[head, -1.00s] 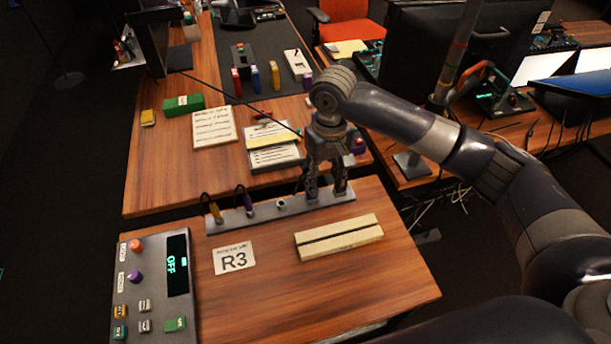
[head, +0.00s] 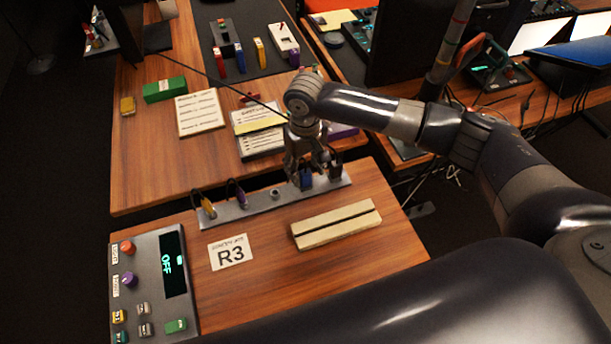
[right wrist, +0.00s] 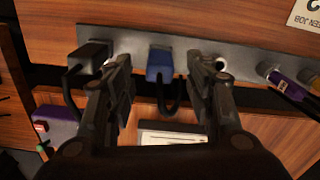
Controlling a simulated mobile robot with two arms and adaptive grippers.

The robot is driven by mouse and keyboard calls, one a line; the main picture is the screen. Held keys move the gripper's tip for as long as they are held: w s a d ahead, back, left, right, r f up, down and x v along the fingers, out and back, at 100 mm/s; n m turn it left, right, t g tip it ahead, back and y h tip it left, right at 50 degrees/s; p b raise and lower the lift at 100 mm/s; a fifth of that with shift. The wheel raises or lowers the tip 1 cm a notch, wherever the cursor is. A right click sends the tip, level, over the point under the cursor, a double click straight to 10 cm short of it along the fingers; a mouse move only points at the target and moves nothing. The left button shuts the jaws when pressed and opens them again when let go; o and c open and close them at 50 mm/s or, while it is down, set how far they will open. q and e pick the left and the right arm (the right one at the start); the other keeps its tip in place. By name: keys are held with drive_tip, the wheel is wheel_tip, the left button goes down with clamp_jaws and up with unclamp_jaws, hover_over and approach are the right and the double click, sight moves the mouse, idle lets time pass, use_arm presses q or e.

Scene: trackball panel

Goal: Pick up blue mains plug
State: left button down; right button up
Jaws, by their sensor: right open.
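The blue mains plug (right wrist: 160,66) sits in the grey socket strip in the right wrist view, with its dark cable looping down from it. It also shows in the head view (head: 306,179), partly hidden by my gripper. My right gripper (head: 314,178) is over the right part of the strip. In the right wrist view its two open fingers (right wrist: 165,68) stand on either side of the blue plug, with gaps to it. I cannot tell whether the fingertips are down at the plug's height. My left gripper is not in view.
The socket strip (head: 255,205) also holds a black plug (right wrist: 93,57), a purple plug (right wrist: 285,82) and a yellow plug (head: 208,208). A bare socket (head: 275,194) lies between blue and purple. A slotted wooden block (head: 337,224) and a control panel reading OFF (head: 147,285) are nearby.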

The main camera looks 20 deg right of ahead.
wheel_tip(320, 180, down, 2)
drive_tip(key=c, duration=1)
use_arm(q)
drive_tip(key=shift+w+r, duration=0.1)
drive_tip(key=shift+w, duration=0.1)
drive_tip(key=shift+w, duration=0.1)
